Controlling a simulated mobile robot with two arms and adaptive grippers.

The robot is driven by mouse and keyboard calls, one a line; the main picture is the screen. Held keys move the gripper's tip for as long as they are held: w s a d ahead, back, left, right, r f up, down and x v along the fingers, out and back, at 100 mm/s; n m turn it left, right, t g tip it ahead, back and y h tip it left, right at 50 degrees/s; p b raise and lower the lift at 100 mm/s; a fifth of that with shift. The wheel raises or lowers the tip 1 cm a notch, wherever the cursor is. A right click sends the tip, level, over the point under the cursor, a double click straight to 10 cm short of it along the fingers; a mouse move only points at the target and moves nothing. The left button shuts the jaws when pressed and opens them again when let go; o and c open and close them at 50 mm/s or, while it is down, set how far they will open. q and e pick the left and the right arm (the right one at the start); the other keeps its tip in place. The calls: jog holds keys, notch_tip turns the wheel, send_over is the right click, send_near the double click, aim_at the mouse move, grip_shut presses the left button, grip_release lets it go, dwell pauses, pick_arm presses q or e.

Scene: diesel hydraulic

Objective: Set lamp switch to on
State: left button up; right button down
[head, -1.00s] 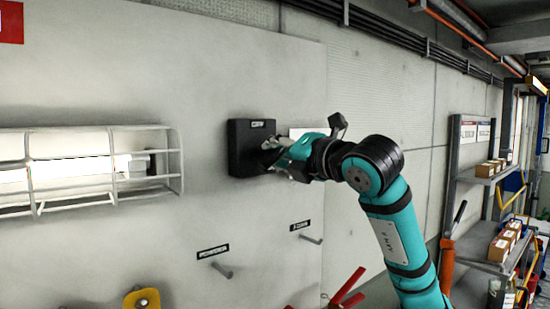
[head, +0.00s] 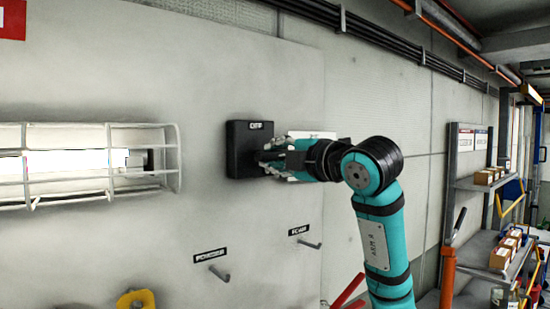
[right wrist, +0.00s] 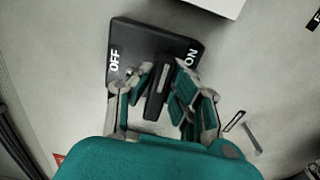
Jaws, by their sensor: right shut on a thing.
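The lamp switch is a black box (head: 240,150) on the grey wall panel, with a handle in its middle. In the right wrist view the box (right wrist: 140,38) shows an OFF label on the left and an ON label on the right. The dark bar handle (right wrist: 158,92) stands between the fingers of my right gripper (right wrist: 157,100), which are shut on it. In the head view my right gripper (head: 272,162) reaches the box from the right and hides most of the handle. The caged lamp (head: 85,162) at the left has a bright white tube. My left gripper is out of view.
Two labelled pegs (head: 219,272) stick out of the panel below the switch. A yellow object (head: 137,299) and a red-handled tool (head: 347,292) are at the bottom edge. Shelves with boxes (head: 487,176) stand at the far right. The panel above the switch is clear.

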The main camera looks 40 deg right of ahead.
dwell(0.4)
jog(key=c, duration=1.2)
grip_release()
jog(key=shift+c, duration=0.2)
jog(key=s+a, duration=0.1)
jog(key=s, duration=1.1)
jog(key=shift+a+f, duration=0.1)
